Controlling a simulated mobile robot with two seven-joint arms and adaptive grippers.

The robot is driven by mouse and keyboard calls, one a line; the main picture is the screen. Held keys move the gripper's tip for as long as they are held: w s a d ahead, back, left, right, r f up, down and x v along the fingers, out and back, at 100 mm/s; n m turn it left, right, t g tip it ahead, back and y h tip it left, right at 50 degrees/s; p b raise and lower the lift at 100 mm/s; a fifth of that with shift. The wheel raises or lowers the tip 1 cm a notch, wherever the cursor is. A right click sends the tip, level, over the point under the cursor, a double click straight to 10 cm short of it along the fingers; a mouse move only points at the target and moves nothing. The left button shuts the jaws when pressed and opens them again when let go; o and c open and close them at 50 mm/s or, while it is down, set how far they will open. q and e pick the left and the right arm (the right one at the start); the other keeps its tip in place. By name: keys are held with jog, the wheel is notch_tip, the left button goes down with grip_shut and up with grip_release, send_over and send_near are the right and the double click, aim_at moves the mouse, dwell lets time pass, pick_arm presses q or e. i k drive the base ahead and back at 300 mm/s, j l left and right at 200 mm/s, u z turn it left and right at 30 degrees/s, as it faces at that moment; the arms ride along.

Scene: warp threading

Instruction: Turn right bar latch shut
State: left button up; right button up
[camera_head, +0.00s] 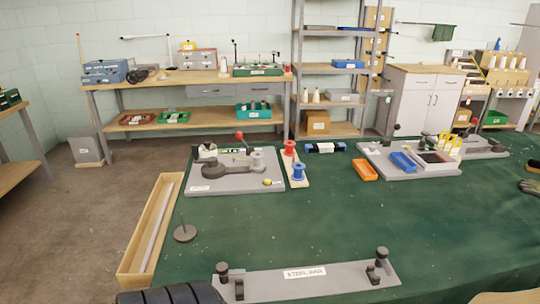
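A flat grey plate labelled "STEEL BAR" (330,281) lies on the green table at the near edge of the view. At its right end stands the right bar latch (381,255), with a black knob on top and a dark bracket (373,273) beside it. At the left end stands a matching black-knobbed latch (222,270) with its own dark bracket. I cannot tell whether either latch is open or shut.
A wooden tray (129,268) holding a long grey rod (157,226) lies at left. A dark disc with an upright pin (185,233) stands near it. Grey work boards (205,187) and an orange tray (365,170) lie farther back. The table middle is clear.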

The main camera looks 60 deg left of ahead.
aim_at(222, 268)
jog(key=u, duration=2.25)
